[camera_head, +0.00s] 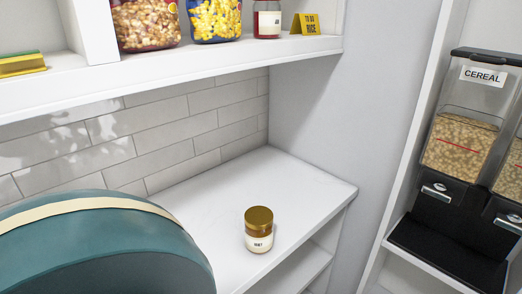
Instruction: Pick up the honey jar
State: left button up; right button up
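A small jar with a gold-brown lid and a white label (259,230), which appears to be the honey jar, stands upright on the white counter (290,172) in the head view. The label's lettering is too small to read surely. Nothing covers the jar. Neither my left nor my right gripper is in view.
A large teal rounded object with a cream band (110,245) fills the lower left. A cereal dispenser (465,135) stands at the right. The counter around the jar is clear.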

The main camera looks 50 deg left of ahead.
aim_at(259, 223)
jog(key=k+l+u, duration=0.1)
jog(key=u, duration=1.5)
jog(key=l+u, duration=0.1)
jog(key=l, duration=0.2)
jog(key=i+l, duration=0.15)
jog(key=l+u, duration=0.05)
jog(key=l, duration=0.05)
